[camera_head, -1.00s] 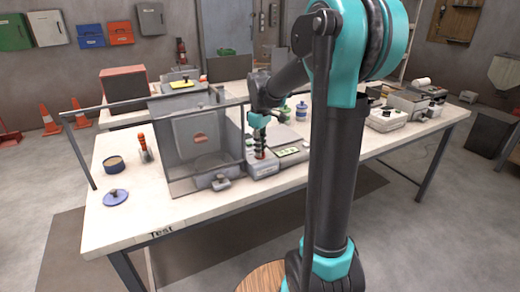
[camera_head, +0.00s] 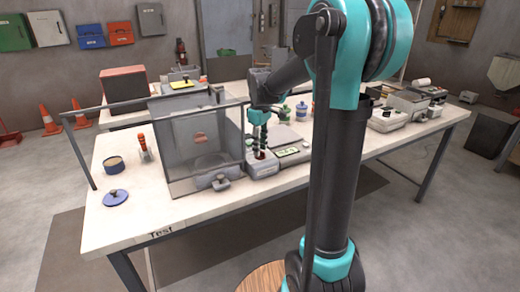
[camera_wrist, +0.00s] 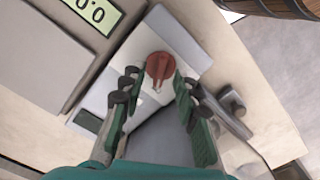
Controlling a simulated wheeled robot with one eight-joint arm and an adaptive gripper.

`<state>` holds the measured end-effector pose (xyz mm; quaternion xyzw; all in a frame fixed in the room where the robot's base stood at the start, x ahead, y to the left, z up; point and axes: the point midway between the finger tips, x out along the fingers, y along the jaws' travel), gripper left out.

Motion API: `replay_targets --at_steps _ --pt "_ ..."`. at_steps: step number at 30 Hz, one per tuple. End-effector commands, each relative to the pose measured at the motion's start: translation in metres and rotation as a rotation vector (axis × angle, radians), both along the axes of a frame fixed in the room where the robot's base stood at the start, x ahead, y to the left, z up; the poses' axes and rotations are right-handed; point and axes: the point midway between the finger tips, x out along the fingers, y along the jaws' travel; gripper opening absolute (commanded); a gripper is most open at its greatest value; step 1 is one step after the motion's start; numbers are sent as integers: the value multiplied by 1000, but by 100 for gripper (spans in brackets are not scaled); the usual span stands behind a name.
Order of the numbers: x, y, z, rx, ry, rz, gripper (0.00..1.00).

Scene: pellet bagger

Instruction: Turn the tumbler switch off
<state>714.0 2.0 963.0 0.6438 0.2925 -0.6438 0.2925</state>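The red round knob (camera_wrist: 159,68), which looks like the tumbler switch, sits on the light grey sloped face of a small control box (camera_wrist: 185,35). It has a small pointer toward my gripper. My gripper (camera_wrist: 153,78) is open, with one fingertip on each side of the knob's lower part; the wrist view does not show clear contact. In the head view my gripper (camera_head: 259,150) points down at the control box (camera_head: 262,169), and the fingers mostly hide the knob.
A green display (camera_wrist: 94,12) reads 0.0 beside the knob. A grey see-through enclosure (camera_head: 175,165) stands left of the control box on the workbench (camera_head: 135,225). A small metal fitting (camera_wrist: 232,103) lies right of my fingers. A barrel (camera_wrist: 285,8) shows at the upper right.

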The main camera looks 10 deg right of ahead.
Motion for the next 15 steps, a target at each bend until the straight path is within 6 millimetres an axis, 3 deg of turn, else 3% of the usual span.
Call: replay_targets --at_steps 9,15 --pt "0 0 63 0 0 0 31" --pt "0 0 94 0 0 0 31"
